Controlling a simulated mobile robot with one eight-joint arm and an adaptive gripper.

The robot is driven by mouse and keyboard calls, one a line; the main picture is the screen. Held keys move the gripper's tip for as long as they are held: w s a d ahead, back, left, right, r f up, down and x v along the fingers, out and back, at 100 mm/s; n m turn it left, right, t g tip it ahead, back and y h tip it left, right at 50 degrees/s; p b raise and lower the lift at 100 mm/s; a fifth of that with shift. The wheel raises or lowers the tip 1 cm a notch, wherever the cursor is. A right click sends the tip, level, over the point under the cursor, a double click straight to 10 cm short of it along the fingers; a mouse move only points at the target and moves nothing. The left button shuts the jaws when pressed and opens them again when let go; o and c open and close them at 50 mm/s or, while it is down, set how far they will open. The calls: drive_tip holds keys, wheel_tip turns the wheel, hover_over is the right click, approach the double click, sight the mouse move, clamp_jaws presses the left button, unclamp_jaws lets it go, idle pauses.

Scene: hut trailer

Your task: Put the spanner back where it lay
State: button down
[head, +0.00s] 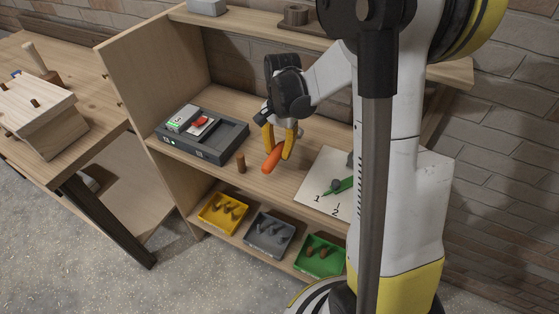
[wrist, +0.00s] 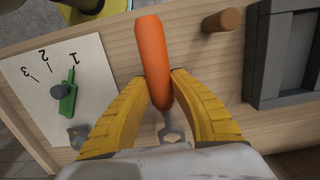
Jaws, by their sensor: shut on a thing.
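The spanner has an orange handle (head: 272,158) and a grey metal end; it also shows in the wrist view (wrist: 152,55). My gripper (head: 279,150) is shut on it, with one yellow finger on each side of the handle in the wrist view (wrist: 164,85). The handle points away from my wrist and the metal end lies back between the fingers. The spanner is over the middle shelf board, between a wooden peg (head: 241,162) and a white numbered card (head: 322,180). I cannot tell whether it touches the board.
A dark grey tray (head: 228,152) with a red item and a small device stands left on the board. The card carries a green pointer (wrist: 68,98) with a grey knob. Yellow (head: 240,220), grey (head: 288,243) and green (head: 335,273) bins sit below. A workbench (head: 95,105) stands left.

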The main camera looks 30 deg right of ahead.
sight(278, 168)
drive_tip(key=shift+f+b, duration=0.7)
drive_tip(key=shift+f, duration=1.2)
drive_tip(key=shift+f, duration=0.25)
drive_tip(key=c, duration=1.2)
unclamp_jaws()
drive_tip(key=shift+c, duration=0.2)
drive_tip(key=shift+r, duration=0.1)
drive_tip(key=shift+r, duration=0.1)
